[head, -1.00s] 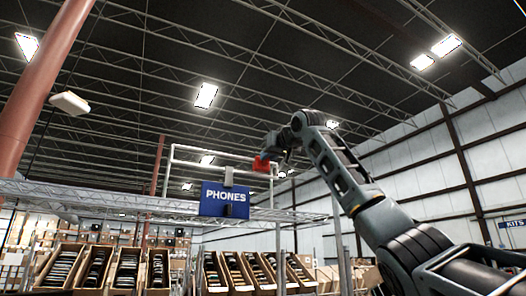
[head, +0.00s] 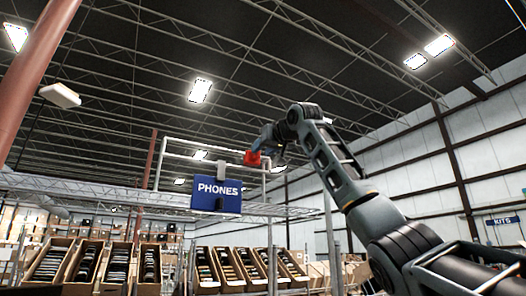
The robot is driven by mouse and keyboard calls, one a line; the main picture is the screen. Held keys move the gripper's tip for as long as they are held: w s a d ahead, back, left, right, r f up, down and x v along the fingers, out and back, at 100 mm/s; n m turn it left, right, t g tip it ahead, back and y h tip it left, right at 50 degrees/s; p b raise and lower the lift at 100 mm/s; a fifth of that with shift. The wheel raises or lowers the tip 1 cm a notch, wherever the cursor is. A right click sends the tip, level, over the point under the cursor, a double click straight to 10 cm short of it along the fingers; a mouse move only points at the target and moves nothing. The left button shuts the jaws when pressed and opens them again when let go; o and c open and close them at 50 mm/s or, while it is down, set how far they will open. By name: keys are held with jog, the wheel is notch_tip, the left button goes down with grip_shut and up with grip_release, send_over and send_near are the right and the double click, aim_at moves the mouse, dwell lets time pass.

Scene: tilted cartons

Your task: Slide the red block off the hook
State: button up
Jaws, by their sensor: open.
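The red block (head: 252,158) is small in the head view, just above and right of the blue PHONES sign. My gripper (head: 262,150) is at the end of my raised arm, right at the block and partly beside it. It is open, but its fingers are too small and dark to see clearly. I cannot tell whether they touch the block. No hook can be made out; a pale pipe frame (head: 205,145) stands behind the block.
The blue PHONES sign (head: 217,197) hangs below the block from the wire shelf (head: 100,192). Tilted cartons (head: 118,265) full of phones line the lower rack. A reddish column (head: 48,70) rises at left. Open air surrounds my arm on the right.

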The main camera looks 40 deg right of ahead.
jog(key=b+v, duration=0.2)
jog(key=v, duration=0.4)
jog(key=shift+s, duration=0.4)
